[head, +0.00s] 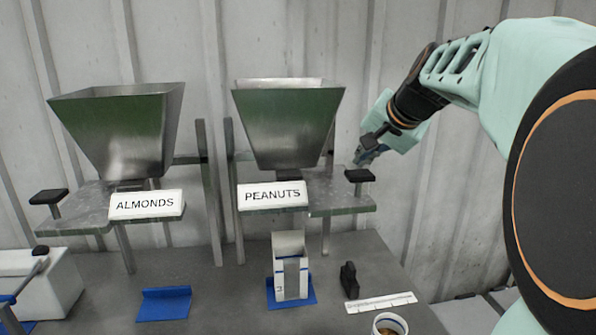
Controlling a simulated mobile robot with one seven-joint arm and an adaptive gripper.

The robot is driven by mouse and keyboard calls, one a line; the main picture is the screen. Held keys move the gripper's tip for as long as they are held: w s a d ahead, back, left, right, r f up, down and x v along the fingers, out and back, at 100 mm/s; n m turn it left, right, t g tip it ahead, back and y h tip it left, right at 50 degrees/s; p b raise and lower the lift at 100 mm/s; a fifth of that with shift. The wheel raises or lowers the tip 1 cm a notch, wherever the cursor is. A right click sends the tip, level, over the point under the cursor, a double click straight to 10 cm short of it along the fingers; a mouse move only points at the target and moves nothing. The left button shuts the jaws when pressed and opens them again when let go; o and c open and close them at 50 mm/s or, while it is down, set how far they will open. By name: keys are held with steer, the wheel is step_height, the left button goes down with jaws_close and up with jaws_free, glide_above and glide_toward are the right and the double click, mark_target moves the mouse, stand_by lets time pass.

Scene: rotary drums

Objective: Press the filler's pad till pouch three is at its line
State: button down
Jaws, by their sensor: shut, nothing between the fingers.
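The peanuts filler is a steel hopper (288,125) with a white PEANUTS sign (272,195). Its black pad (359,175) stands on a post at the right of its shelf. A white pouch (291,277) with an open top and a grey strip down its front stands on a blue mat below this filler. A small mark on its front is too small to read surely, and its fill level cannot be seen. My gripper (369,154) is shut and empty, just above the pad in the picture; whether it touches the pad cannot be told.
An almonds hopper (122,130) with its own black pad (48,196) stands at left, above an empty blue mat (164,303). A black object (349,280), a white ruler (381,302) and a cup (389,325) are right of the pouch. A white box (45,285) is far left.

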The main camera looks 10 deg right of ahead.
mark_target(362, 174)
steer(key=shift+f+b, duration=0.45)
steer(key=shift+f+b, duration=1.45)
steer(key=shift+f, duration=0.3)
stand_by(1.4)
steer(key=shift+r, duration=0.15)
steer(key=shift+r+p, duration=1.65)
steer(key=shift+r, duration=0.4)
steer(key=shift+r+p, duration=2)
steer(key=shift+r, duration=0.5)
